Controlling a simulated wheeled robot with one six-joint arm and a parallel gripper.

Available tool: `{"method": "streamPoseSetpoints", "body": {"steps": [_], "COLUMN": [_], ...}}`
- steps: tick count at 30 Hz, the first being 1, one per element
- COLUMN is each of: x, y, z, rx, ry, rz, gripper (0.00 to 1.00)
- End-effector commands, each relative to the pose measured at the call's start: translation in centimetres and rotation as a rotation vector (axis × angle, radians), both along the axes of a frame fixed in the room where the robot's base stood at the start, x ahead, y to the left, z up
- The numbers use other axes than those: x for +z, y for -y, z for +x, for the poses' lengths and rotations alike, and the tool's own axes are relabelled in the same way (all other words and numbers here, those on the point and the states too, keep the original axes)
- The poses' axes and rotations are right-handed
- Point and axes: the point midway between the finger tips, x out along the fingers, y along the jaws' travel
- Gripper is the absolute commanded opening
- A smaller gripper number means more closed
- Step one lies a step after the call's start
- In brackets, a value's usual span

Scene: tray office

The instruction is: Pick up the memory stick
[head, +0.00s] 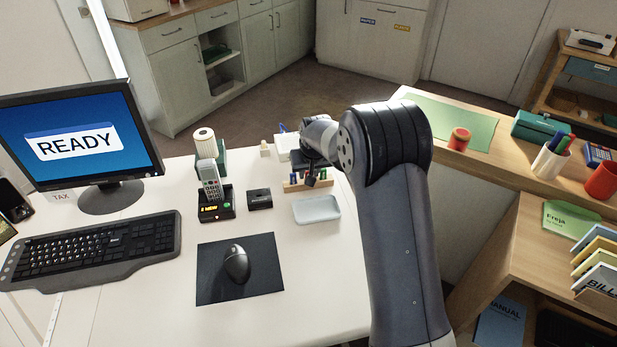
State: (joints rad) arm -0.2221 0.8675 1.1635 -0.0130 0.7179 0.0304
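I cannot make out the memory stick for certain. A small wooden block (295,187) with several dark and coloured upright pieces stands on the white desk; the memory stick may be among these, but they are too small to tell. My gripper (312,174) is at the far right part of the desk, over or just at this block. My own arm hides part of it, and its fingers are too small and dark to show whether they are open or touching anything.
A pale tray (317,209) lies in front of the block, and a black box (260,199) left of it. A phone (211,182) stands in its dock. A mouse (237,264) rests on a dark mat (266,284). The desk's front right is clear.

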Motion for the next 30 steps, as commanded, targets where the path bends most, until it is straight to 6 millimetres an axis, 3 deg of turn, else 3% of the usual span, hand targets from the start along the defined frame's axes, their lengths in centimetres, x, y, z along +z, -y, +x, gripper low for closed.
{"method": "streamPoseSetpoints", "body": {"steps": [10, 21, 30], "x": [-0.96, -0.95, -0.82], "y": [-0.11, -0.11, -0.12], "z": [0.37, 0.36, 0.38], "rx": [0.0, 0.0, 0.0], "ry": [0.0, 0.0, 0.001], "rz": [0.0, 0.0, 0.0], "gripper": [0.29, 0.0, 0.0]}}
